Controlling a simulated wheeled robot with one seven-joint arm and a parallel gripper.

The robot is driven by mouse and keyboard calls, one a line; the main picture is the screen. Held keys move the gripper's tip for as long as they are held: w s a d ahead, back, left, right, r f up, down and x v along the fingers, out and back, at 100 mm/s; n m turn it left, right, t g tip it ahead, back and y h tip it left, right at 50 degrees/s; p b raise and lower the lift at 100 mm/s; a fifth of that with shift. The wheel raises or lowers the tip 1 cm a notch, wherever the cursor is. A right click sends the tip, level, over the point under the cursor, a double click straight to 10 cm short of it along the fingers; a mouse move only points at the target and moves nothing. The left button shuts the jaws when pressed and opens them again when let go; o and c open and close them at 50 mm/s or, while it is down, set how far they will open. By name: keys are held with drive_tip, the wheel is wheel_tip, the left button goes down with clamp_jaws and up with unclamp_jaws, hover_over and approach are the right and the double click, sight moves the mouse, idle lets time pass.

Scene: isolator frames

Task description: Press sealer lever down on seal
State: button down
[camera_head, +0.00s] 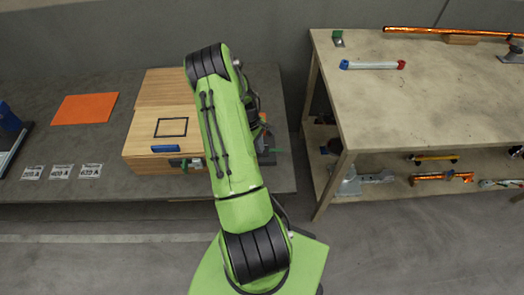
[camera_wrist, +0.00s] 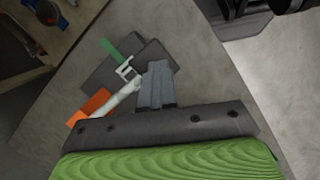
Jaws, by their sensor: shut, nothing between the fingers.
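The sealer shows in the wrist view as a dark grey base (camera_wrist: 101,75) with a green strip (camera_wrist: 109,47) poking out at its far edge. A white lever-like bar (camera_wrist: 120,102) with an orange end (camera_wrist: 92,105) runs diagonally beside the base; whether it is the lever, and how far down it is, I cannot tell. My gripper (camera_wrist: 156,68) is shut and empty, its fingertips overlapping the base in the picture, just right of the white bar. Contact cannot be made out.
A wooden box (camera_head: 140,145) with a black square outline and a blue bar (camera_head: 166,149) stands left of my arm. An orange sheet (camera_head: 85,108) and several labels (camera_head: 60,172) lie further left. A workbench (camera_head: 430,110) with a lower shelf stands right, across a gap.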

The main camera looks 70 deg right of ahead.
drive_tip(key=shift+w+f, duration=0.15)
drive_tip(key=shift+f, duration=0.1)
drive_tip(key=w, duration=0.1)
drive_tip(key=w+r, duration=0.1)
drive_tip(key=w, duration=0.1)
drive_tip(key=shift+d, duration=0.1)
drive_tip(key=p+v, duration=0.2)
drive_tip(key=v, duration=1.3)
drive_tip(key=shift+r, duration=0.3)
drive_tip(key=shift+w, duration=0.15)
